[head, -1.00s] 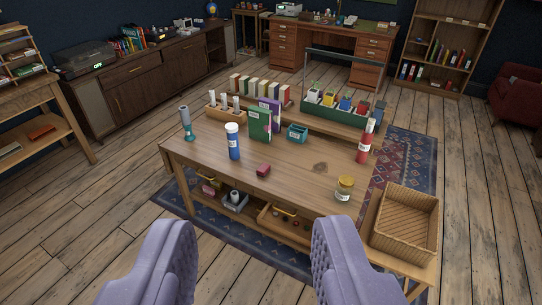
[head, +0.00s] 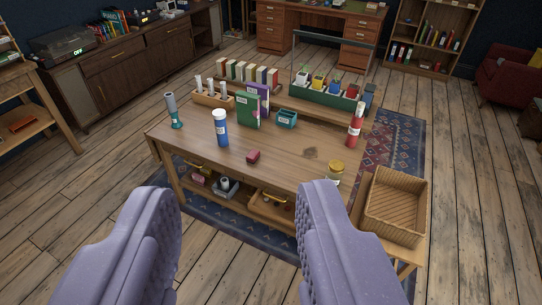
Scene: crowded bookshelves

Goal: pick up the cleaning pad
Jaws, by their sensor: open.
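A small dark red block (head: 253,157), which looks like the cleaning pad, lies on the wooden table's top (head: 200,157) near its front edge. No label is readable on it. My gripper (head: 240,195) shows as two lilac padded fingers at the bottom of the head view. They are wide apart, with nothing between them. In the picture, the block appears above the gap between the fingertips, and the gripper is on the near side of the table, apart from it.
A blue bottle (head: 221,128) stands left of the block, with a green book (head: 247,109) and a teal box (head: 286,119) behind. A yellow-lidded jar (head: 335,171), red bottle (head: 355,130) and wicker basket (head: 397,207) are to the right. Bare tabletop surrounds the block.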

